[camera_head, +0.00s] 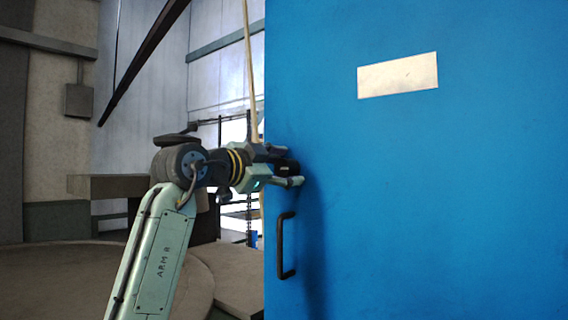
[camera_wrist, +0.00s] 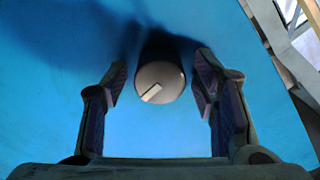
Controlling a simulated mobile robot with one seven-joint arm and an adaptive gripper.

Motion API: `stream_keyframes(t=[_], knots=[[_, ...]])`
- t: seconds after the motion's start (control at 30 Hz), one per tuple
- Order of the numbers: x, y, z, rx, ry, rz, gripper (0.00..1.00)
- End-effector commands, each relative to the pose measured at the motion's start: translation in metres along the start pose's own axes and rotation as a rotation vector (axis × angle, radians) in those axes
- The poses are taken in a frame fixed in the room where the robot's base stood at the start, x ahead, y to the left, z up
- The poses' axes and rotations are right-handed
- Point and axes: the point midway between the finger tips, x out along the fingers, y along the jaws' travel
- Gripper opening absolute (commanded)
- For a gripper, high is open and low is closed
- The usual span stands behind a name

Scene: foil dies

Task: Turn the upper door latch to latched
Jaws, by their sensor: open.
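My gripper (camera_head: 296,173) is at the door's left edge, above the handle. In the wrist view my gripper (camera_wrist: 161,80) is open, with one finger to the left and one to the right of the knob. Gaps show between the knob and both fingers. In the head view I cannot tell the knob apart from the dark finger parts.
A black bar handle (camera_head: 284,245) is on the door below my gripper. A pale blank plate (camera_head: 398,75) is higher on the door. A grey ledge (camera_head: 110,186) and a round brown platform (camera_head: 60,280) lie to the left. Open space shows left of the door edge.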

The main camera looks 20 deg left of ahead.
Motion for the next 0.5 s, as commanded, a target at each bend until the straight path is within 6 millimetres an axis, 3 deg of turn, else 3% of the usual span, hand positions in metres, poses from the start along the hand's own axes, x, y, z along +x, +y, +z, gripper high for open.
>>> stream_keyframes(t=[0.27,0.5], knots=[[0.0016,0.0002,0.0004,-0.001,0.0,0.0,0.54],[0.0014,0.0002,0.0003,-0.001,0.0,0.0,0.38]])
